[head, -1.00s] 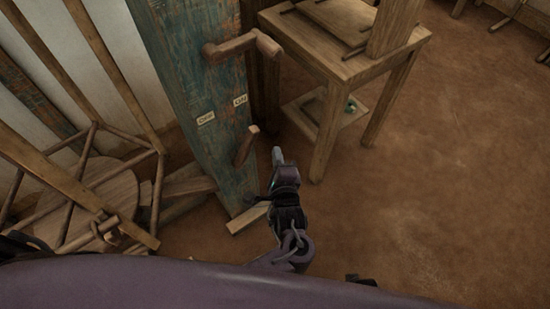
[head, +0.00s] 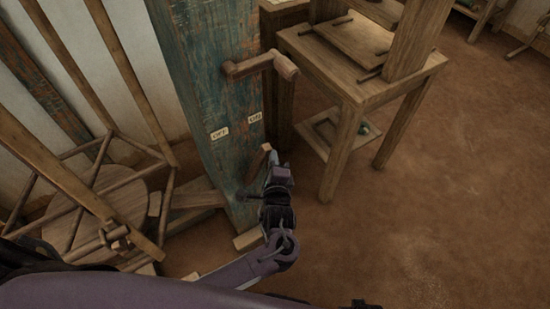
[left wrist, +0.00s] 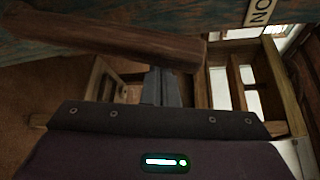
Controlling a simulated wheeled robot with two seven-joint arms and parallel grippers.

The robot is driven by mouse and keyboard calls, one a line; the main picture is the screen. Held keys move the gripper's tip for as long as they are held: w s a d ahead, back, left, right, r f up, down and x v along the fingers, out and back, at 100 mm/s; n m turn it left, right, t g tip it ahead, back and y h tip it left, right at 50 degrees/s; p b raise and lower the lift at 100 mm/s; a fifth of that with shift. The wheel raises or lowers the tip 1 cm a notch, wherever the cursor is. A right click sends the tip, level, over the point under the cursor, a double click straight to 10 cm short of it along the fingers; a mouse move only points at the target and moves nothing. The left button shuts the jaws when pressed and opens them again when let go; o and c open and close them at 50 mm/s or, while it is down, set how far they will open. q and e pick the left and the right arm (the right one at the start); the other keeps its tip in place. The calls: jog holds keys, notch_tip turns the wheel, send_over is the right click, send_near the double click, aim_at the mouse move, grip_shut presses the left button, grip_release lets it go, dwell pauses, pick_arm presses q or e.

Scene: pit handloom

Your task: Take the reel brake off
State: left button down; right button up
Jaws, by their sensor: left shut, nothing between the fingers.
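The reel brake is a short wooden lever (head: 257,161) on the face of a worn blue-green post (head: 205,80). It leans up to the right, below the ON label (head: 255,118); the OFF label (head: 219,133) is to the left. My left gripper (head: 269,172) is shut and empty, close at the lever's right side, partly hiding it. In the left wrist view the lever (left wrist: 120,42) crosses the upper left, with the shut fingers (left wrist: 160,85) just below it near its end. I cannot tell whether they touch. My right gripper is not in view.
A wooden crank handle (head: 262,66) sticks out of the post above the labels. A wooden table (head: 355,75) stands to the right. A slatted wooden reel frame (head: 75,190) is at left. The brown floor (head: 440,200) at right is clear.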

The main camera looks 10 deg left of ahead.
pick_arm(q)
jog(key=shift+s+a+r+n+t+p, duration=0.25)
jog(key=shift+s+a+n+p, duration=0.1)
jog(key=shift+s+a, duration=0.1)
jog(key=shift+s+a+r+n+t+p, duration=0.25)
jog(key=shift+s+a+n+p, duration=0.1)
jog(key=shift+s+a, duration=0.1)
jog(key=s+a+n+t+p, duration=0.1)
jog(key=s+a+n, duration=0.2)
jog(key=s+a, duration=0.2)
jog(key=shift+t+y, duration=0.4)
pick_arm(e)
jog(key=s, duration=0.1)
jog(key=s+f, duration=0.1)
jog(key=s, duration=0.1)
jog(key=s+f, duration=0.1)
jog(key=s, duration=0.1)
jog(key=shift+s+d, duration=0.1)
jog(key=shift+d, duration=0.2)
pick_arm(q)
jog(key=shift+f, duration=0.15)
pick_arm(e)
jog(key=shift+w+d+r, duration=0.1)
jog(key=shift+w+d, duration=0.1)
